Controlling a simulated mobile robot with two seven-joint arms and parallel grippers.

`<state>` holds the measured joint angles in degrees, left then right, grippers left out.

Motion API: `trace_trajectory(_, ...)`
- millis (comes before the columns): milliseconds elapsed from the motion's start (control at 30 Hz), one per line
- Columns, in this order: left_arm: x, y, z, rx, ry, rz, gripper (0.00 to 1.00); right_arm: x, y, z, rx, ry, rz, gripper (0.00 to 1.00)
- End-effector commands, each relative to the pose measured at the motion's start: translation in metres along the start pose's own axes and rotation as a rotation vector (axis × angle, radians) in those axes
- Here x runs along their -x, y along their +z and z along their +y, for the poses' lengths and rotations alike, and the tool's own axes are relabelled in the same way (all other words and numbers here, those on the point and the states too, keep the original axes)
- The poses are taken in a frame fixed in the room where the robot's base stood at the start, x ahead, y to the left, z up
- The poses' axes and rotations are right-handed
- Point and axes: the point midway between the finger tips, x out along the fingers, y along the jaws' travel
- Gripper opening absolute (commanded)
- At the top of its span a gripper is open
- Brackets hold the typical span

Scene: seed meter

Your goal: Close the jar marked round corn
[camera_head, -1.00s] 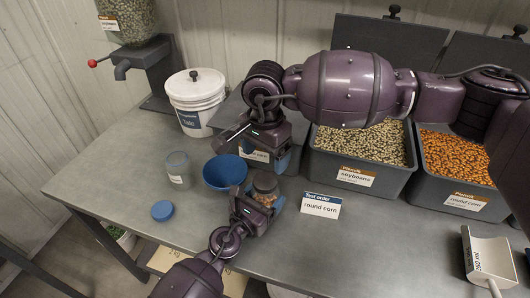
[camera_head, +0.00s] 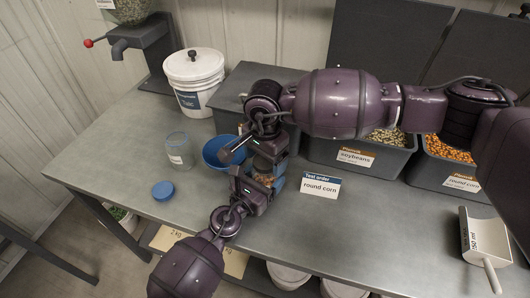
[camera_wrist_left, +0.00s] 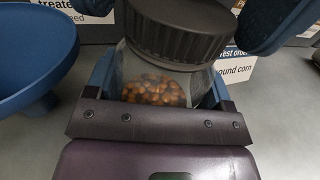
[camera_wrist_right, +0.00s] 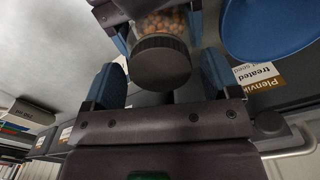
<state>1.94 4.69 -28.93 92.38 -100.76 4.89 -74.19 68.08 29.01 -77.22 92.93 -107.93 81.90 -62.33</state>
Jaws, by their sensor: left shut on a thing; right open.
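A small clear jar (camera_wrist_left: 150,90) with orange-brown corn seeds inside is held upright above the table in my left gripper (camera_head: 260,183). A black ribbed lid (camera_wrist_left: 178,30) sits on its mouth; I cannot tell how tight it is. My right gripper (camera_head: 261,154) is open above the jar. In the right wrist view its blue fingers stand on both sides of the lid (camera_wrist_right: 160,62), apparently without gripping it. A card reading "Test order round corn" (camera_head: 320,187) stands to the right of the jar. Any marking on the jar itself is hidden.
A blue funnel-like bowl (camera_head: 217,152) is close to the left of the jar. Beyond it are an empty clear container (camera_head: 179,151), a blue disc (camera_head: 163,191) and a white bucket (camera_head: 194,82). Seed bins stand behind; a scoop (camera_head: 484,240) lies at right. The front table is clear.

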Motion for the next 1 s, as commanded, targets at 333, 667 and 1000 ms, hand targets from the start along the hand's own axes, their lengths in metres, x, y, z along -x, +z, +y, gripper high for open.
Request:
trace_trajectory(333, 0.0001, -0.0005, -0.0001, 0.001, 0.000, 0.001, 0.09, 0.0001, 0.0001, -0.0001, 0.000, 0.000, 0.000, 0.59)
trace_trajectory(667, 0.0001, -0.0005, -0.0001, 0.000, 0.000, 0.001, 0.09, 0.0003, 0.0001, -0.0002, -0.014, 0.000, 0.000, 0.32)
trace_trajectory(1000, 0.0001, -0.0005, -0.0001, 0.000, 0.000, 0.001, 0.09, -0.0001, 0.0002, -0.0001, -0.424, 0.000, -0.001, 0.32)
